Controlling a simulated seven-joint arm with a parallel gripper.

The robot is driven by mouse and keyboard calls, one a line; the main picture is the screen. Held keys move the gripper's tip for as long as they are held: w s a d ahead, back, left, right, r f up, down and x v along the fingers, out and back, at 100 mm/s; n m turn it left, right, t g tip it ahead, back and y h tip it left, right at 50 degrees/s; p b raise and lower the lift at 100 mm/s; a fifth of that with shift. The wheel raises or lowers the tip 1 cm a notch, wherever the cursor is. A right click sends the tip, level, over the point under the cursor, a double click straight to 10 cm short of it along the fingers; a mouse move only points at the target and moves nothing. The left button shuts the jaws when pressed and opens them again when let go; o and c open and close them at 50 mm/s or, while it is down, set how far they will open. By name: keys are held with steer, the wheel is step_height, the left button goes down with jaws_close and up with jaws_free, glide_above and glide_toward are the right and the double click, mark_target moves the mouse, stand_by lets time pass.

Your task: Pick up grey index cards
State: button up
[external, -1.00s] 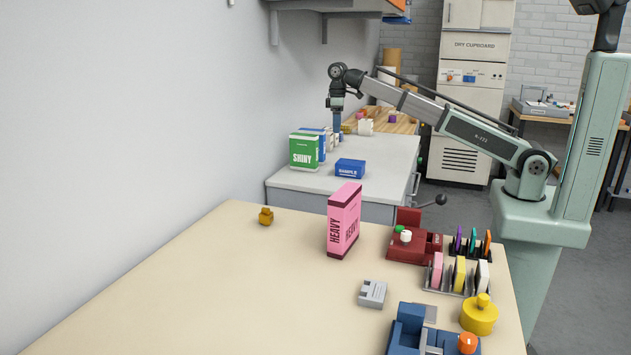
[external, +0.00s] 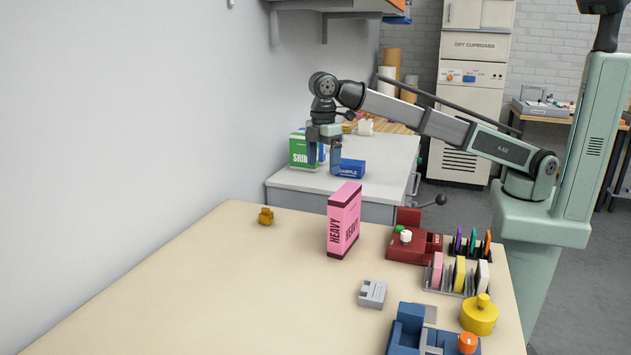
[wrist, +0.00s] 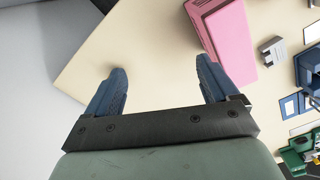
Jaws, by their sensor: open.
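A small light-grey block (external: 373,293) with notches lies on the beige table, right of the pink box; it also shows in the wrist view (wrist: 272,50). It is the only small grey item I can pick out, and I cannot tell whether it is the index cards. My gripper (external: 323,160) is open and empty, pointing down, and in the picture overlaps the far grey bench beyond the beige table. In the wrist view, bare tabletop shows between its blue fingers (wrist: 160,72). The grey block is well to the right of them there.
A tall pink box (external: 343,222) stands between my gripper and the grey block. Racks of coloured slabs (external: 458,290), a red fixture (external: 412,250), a yellow knobbed weight (external: 479,315) and a blue fixture (external: 408,330) crowd the right side. The table's left is mostly clear.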

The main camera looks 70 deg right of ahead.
steer(key=s+a+n, duration=0.3)
steer(key=s+a, duration=0.7)
steer(key=a, duration=0.4)
steer(key=n, duration=0.3)
glide_above(373, 290)
step_height(373, 290, down, 19)
steer(key=shift+r, duration=0.1)
steer(key=shift+c, duration=0.4)
steer(key=c, duration=1.1)
